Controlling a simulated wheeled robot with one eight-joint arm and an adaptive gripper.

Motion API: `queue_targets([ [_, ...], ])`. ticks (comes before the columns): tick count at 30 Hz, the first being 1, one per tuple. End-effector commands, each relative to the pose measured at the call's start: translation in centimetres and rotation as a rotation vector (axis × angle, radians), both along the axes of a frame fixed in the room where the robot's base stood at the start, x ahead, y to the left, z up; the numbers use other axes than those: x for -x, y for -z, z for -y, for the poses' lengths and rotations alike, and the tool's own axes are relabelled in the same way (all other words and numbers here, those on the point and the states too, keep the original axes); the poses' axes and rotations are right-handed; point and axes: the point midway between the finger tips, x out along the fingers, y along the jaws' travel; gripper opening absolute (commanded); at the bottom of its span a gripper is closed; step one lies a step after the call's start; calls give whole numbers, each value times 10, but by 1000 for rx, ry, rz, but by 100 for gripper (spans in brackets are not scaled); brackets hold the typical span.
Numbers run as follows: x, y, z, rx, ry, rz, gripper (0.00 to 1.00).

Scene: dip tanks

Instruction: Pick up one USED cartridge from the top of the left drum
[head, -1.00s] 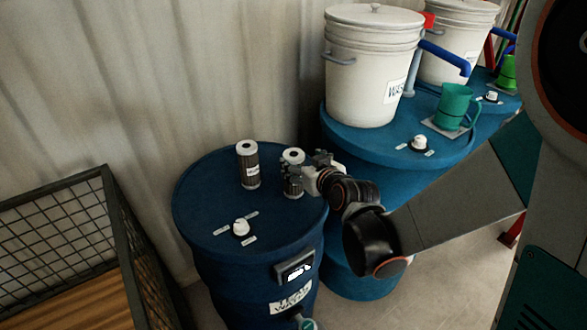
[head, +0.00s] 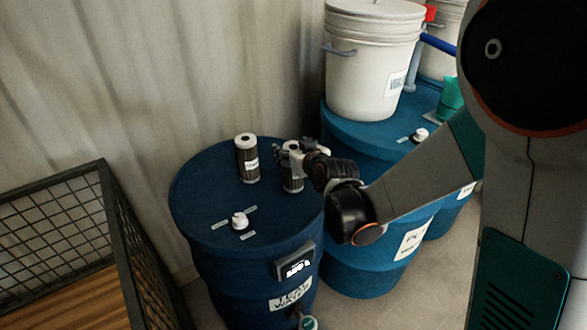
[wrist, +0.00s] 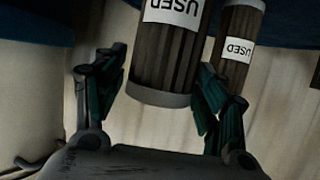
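Two dark pleated cartridges with white USED labels stand upright on the blue left drum (head: 200,215). The left cartridge (head: 248,160) stands free, and it also shows in the wrist view (wrist: 237,50). The right cartridge (head: 292,180) is partly hidden by my gripper (head: 290,155). In the wrist view, which looks upside down, the right cartridge (wrist: 165,60) is between the two fingers of my gripper (wrist: 160,90). The fingers are spread at its sides near its grey end, with a narrow gap visible at the left. The cartridge still stands on the drum.
A white knob (head: 239,221) with small labels is on the drum's front. A wire-mesh crate (head: 120,230) stands at the left. Another blue drum (head: 350,160) with a white bucket (head: 370,65) is at the right. A corrugated wall (head: 200,70) is behind.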

Motion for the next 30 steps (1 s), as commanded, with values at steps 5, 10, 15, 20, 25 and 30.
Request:
queue_targets([
  [5, 0, 0, 0, 0, 0, 0, 15],
  [10, 0, 0, 0, 0, 0, 0, 0],
  [15, 0, -1, 0, 0, 0, 0, 0],
  [20, 0, -9, 0, 0, 0, 0, 0],
  [25, 0, -28, 0, 0, 0, 0, 0],
  [30, 0, -59, 0, 0, 0, 0, 0],
])
